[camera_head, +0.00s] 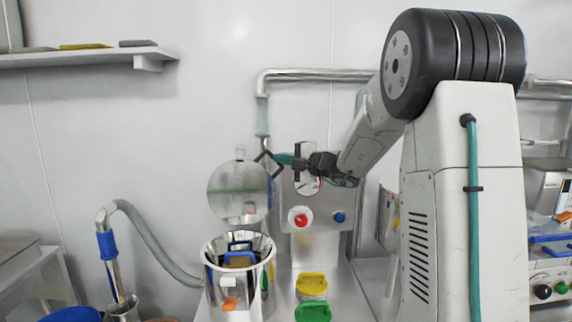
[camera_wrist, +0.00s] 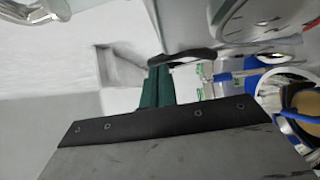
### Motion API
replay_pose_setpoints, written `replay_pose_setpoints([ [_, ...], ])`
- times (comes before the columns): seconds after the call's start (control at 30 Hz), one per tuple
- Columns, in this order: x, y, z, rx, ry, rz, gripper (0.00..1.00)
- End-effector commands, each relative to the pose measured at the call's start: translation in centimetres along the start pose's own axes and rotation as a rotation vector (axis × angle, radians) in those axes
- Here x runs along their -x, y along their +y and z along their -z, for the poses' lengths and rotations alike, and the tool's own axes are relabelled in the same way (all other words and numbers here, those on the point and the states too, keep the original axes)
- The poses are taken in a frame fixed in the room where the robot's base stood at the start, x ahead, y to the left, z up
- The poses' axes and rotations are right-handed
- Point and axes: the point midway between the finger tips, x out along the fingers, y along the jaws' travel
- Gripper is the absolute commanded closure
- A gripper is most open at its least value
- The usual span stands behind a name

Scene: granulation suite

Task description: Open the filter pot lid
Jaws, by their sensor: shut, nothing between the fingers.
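The filter pot (camera_head: 211,262) is a shiny metal vessel at the lower middle of the head view. Its mouth is uncovered, and dark, brown and blue things show inside. The round metal lid (camera_head: 238,190) stands upright above the pot's rim, with its broad face showing. My gripper (camera_head: 262,157) is shut and empty by the lid's upper right edge; I cannot tell whether it touches. The pot's open mouth (camera_wrist: 268,92) shows at the right edge.
A panel with a gauge, a red button (camera_head: 299,218) and a blue knob (camera_head: 340,217) stands behind. Yellow (camera_head: 311,284) and green (camera_head: 313,312) handled pieces sit right of the pot. A grey hose (camera_head: 150,240) curves at left. A wall shelf (camera_head: 90,57) is upper left.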

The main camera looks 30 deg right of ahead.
Motion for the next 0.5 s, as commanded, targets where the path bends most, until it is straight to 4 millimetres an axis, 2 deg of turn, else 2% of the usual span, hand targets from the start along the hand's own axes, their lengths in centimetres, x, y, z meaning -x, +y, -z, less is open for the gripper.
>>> replay_pose_setpoints([
  [0.5,0.06,0.21,0.08,0.001,0.0,-0.001,1.0],
])
